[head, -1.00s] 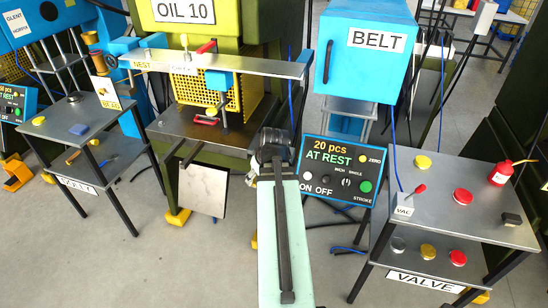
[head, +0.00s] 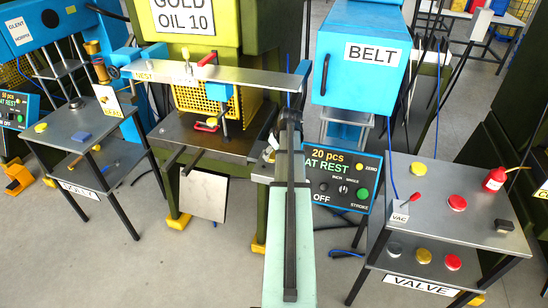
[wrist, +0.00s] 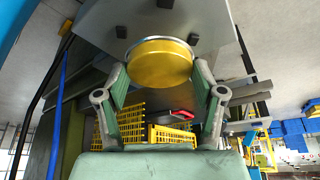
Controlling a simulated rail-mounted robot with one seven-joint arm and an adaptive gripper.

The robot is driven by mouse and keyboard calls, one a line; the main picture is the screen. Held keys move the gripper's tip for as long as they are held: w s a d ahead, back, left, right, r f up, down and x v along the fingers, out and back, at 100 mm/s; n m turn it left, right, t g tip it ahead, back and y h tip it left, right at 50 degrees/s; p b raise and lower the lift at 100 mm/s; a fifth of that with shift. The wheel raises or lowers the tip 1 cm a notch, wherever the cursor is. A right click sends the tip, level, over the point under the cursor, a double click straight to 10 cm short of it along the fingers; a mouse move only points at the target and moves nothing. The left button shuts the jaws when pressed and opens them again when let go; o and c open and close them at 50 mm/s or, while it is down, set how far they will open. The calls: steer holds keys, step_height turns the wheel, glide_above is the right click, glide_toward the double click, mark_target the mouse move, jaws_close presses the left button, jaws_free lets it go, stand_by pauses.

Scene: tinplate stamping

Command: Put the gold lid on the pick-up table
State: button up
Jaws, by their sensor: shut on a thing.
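My gripper (wrist: 160,78) is shut on a gold lid (wrist: 158,62) in the wrist view, with a green-padded finger at each side of its rim. The lid is round and shiny. In the head view my gripper (head: 286,122) is at the far end of my arm, in front of the green press, and the lid is hidden. No table is marked as the pick-up table. A grey table (head: 455,228) labelled VALVE stands at the right, and another grey table (head: 68,143) stands at the left.
The press bed (head: 190,138) and a control panel (head: 342,178) reading 20 pcs AT REST are close to my arm.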

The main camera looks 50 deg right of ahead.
mark_target(274, 158)
steer(key=shift+f+p, duration=0.7)
steer(key=shift+f, duration=1.05)
steer(key=shift+f, duration=0.15)
steer(key=o, duration=0.8)
steer(key=shift+r, duration=0.2)
steer(key=b+v, duration=0.2)
steer(key=v, duration=1)
steer(key=shift+d, duration=0.1)
